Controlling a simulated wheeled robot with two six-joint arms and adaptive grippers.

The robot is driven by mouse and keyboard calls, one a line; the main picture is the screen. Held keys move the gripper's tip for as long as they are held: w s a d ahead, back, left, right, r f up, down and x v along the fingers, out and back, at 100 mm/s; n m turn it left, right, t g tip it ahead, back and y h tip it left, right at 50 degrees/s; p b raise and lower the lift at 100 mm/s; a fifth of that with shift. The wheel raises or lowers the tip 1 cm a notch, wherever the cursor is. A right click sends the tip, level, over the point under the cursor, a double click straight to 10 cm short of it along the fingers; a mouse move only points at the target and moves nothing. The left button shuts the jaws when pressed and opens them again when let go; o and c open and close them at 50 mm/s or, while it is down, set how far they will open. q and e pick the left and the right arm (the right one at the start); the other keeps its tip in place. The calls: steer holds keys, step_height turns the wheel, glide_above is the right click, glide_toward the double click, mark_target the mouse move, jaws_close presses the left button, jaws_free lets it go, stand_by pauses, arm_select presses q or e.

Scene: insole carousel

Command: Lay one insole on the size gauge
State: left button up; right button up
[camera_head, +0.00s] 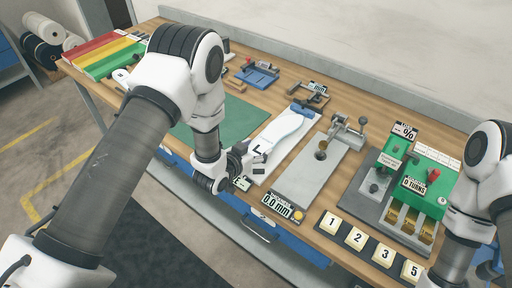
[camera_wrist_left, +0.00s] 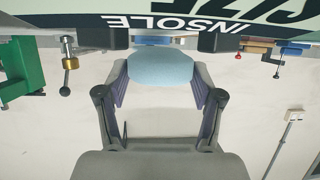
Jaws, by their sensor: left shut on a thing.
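The size gauge (camera_head: 252,178) is a long white board with a black "L" on it, lying on the bench at the centre of the head view. Its printed panel with "INSOLE" (camera_wrist_left: 170,23) fills the top of the left wrist view. My left gripper (camera_head: 243,160) is at the gauge's near end. In the left wrist view it is shut on the insole (camera_wrist_left: 160,66), whose rounded end shows between the fingers. I cannot tell whether the insole rests fully on the board. My right gripper is out of view.
A grey plate device (camera_head: 312,168) with a "0.0 mm" display stands right of the gauge. A green mat (camera_head: 235,118) lies on its left. A green press (camera_head: 425,185) and numbered blocks (camera_head: 355,238) are at the right. Coloured strips (camera_head: 105,55) lie far left.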

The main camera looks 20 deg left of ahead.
arm_select(q)
steer(key=shift+d+f+b, duration=0.1)
steer(key=shift+f+b, duration=0.15)
steer(key=shift+b, duration=0.05)
steer(key=shift+f+b, duration=0.3)
steer(key=shift+f, duration=0.1)
steer(key=o, duration=1.1)
steer(key=shift+r, duration=0.1)
